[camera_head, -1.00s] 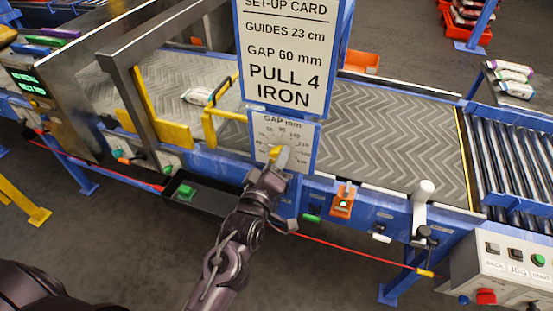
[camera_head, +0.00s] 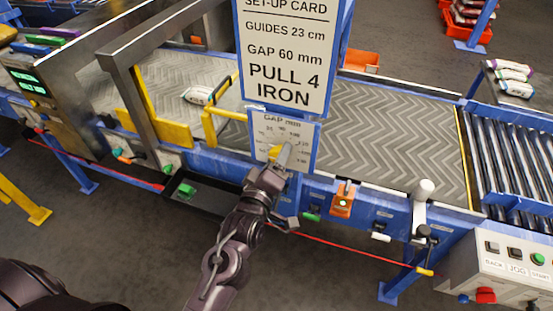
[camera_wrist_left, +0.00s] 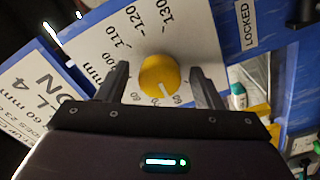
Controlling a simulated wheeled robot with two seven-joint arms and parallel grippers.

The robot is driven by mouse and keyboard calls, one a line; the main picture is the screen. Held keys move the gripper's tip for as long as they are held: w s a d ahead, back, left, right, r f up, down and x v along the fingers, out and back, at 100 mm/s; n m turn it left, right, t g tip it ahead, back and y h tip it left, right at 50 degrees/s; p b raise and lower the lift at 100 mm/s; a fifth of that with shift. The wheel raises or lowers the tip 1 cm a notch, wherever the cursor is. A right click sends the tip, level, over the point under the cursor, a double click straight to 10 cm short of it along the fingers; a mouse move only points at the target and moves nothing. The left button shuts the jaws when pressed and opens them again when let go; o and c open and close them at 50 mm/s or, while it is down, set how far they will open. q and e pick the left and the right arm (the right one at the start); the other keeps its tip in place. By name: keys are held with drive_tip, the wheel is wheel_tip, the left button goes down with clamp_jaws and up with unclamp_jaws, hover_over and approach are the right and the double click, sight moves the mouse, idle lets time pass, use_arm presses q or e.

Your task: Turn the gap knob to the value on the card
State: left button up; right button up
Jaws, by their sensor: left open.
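The yellow gap knob (camera_wrist_left: 159,75) sits on a white dial plate (camera_wrist_left: 140,32) with printed numbers. It also shows in the head view (camera_head: 274,153), partly hidden by my left gripper. My left gripper (camera_wrist_left: 161,85) is open, with one finger on each side of the knob; contact is not clear. A white mark on the knob points down and right in the wrist view, near the small 70; the exact reading is unclear. The set-up card (camera_head: 285,50) above the dial reads GAP 60 mm. In the head view my left gripper (camera_head: 283,158) is at the dial.
A chevron conveyor belt (camera_head: 385,130) runs behind the dial, with yellow guides and a sack (camera_head: 197,95) on it. An orange device (camera_head: 342,200) and a white-topped crank (camera_head: 423,192) stand to the right. A black tray (camera_head: 205,197) is at lower left.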

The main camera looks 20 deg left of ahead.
use_arm(q)
drive_tip(key=s+b, duration=0.2)
drive_tip(key=s, duration=0.6)
drive_tip(key=shift+w+a, duration=0.1)
idle(0.4)
